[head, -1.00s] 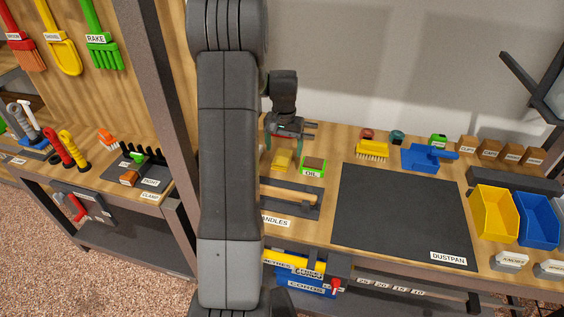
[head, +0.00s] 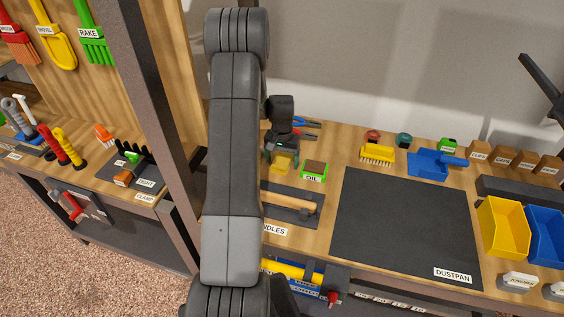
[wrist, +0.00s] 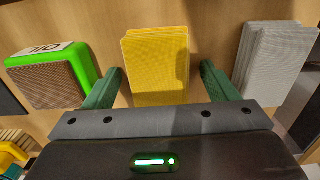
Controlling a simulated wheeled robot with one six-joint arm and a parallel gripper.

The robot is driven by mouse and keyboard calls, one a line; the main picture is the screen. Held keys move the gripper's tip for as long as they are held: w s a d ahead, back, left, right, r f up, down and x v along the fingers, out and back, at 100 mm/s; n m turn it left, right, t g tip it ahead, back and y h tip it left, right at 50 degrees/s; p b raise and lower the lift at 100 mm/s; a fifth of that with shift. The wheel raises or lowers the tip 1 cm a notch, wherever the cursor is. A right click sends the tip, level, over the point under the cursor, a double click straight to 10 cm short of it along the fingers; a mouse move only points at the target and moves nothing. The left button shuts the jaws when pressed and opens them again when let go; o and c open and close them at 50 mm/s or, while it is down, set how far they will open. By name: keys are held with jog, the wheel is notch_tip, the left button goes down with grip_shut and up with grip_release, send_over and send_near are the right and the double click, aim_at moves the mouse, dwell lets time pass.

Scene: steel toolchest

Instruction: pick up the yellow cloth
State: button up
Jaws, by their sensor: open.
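The yellow cloth (wrist: 156,65) looks like a folded, stacked pad lying on the wooden bench top. In the head view the cloth (head: 281,164) shows just below my gripper (head: 283,153). In the wrist view my gripper (wrist: 160,88) is open, with one green finger on each side of the cloth's near part. Gaps show between the fingers and the cloth. The cloth's near end is hidden behind the gripper's body. I cannot tell how far the fingertips are above the bench.
A green-framed brown pad labelled OIL (wrist: 53,75) lies close left of the gripper in the wrist view. A grey folded stack (wrist: 273,62) lies close right. In the head view, a dark mat (head: 405,225) and a yellow brush (head: 377,154) are to the right.

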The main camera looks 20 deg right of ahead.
jog(key=c, duration=1.1)
jog(key=shift+c, duration=0.2)
